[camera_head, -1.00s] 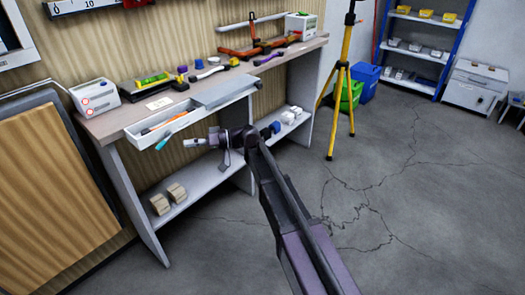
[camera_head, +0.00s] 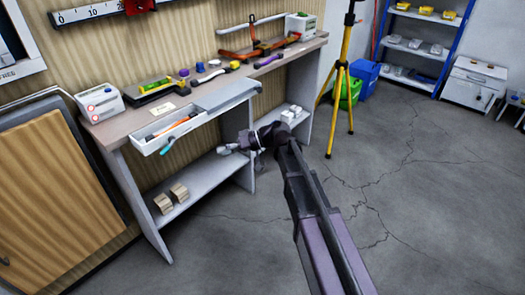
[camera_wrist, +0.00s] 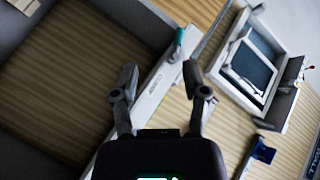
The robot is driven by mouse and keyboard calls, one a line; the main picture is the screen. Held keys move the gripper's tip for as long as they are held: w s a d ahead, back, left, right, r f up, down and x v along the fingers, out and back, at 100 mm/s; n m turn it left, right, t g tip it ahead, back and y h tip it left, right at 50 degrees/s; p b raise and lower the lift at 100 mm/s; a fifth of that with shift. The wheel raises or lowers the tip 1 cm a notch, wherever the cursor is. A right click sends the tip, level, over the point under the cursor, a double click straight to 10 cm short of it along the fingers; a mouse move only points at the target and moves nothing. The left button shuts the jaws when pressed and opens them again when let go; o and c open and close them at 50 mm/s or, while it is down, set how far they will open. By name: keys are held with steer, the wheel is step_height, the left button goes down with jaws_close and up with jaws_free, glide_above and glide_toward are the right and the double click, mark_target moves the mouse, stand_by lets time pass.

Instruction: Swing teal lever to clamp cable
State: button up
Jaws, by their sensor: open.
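A teal piece (camera_head: 167,146) that may be the lever pokes over the front edge of a pale open drawer (camera_head: 150,150) under the workbench top. A teal tip also shows in the wrist view (camera_wrist: 179,37), beyond my fingertips at the end of a pale strip. My gripper (camera_head: 226,149) is open and empty, in front of the bench and to the right of the teal piece. In the wrist view my gripper (camera_wrist: 160,78) has its fingers spread, apart from the teal tip. I cannot make out a cable or clamp.
An orange, pen-like item (camera_head: 184,121) lies in the drawer. The workbench top (camera_head: 138,124) carries several tools and a white box device (camera_head: 100,102). A yellow tripod (camera_head: 335,110) stands right; the floor before the bench is clear.

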steer(key=s+d+r+m+t+h+p, duration=0.1)
steer(key=s+d+m+t+h+p, duration=0.1)
steer(key=d+p, duration=0.6)
steer(key=s+d+m+h, duration=0.1)
steer(key=d+m+h, duration=0.1)
steer(key=d+h, duration=0.1)
steer(key=shift+s+d+r+p, duration=0.15)
steer(key=shift+d+r+p, duration=0.15)
steer(key=shift+d, duration=0.4)
steer(key=shift+f, duration=0.1)
steer(key=s+d+f+m+h, duration=0.1)
steer(key=s+d+m+h, duration=0.1)
steer(key=d, duration=0.5)
steer(key=s+d+f+m+t+h, duration=0.1)
steer(key=s+d+h, duration=0.3)
steer(key=d, duration=0.4)
steer(key=s+d+f+m+h, duration=0.3)
steer(key=d, duration=0.5)
steer(key=shift+d+f+t, duration=0.2)
steer(key=shift+t, duration=0.1)
